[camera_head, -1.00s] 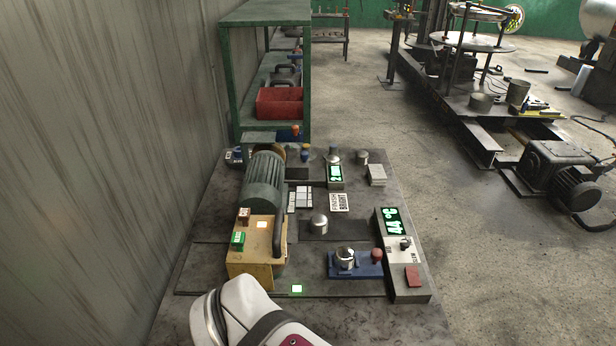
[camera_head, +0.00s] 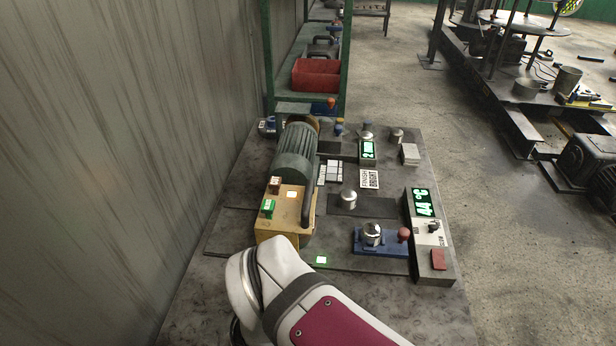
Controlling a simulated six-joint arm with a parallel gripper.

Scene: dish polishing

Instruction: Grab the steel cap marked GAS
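Several shiny steel pieces that look like caps stand on the workbench (camera_head: 205,290). One steel cap (camera_head: 348,199) is upright on a dark mat (camera_head: 375,209) at the middle. Another steel cap (camera_head: 372,232) sits on a blue fixture (camera_head: 375,248) with a red knob. Two smaller steel pieces stand at the back, one (camera_head: 366,137) by a green display and one (camera_head: 397,135) to its right. No GAS marking can be read on any of them. My white and maroon arm crosses the bottom of the view, in front of the bench; my gripper's fingers do not show.
A green motor (camera_head: 296,152) and a yellow box (camera_head: 284,216) with buttons stand at the left of the bench. A grey control panel (camera_head: 424,258) reading 44 °C borders the right. A wall (camera_head: 120,150) runs along the left. The bench's front left is clear.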

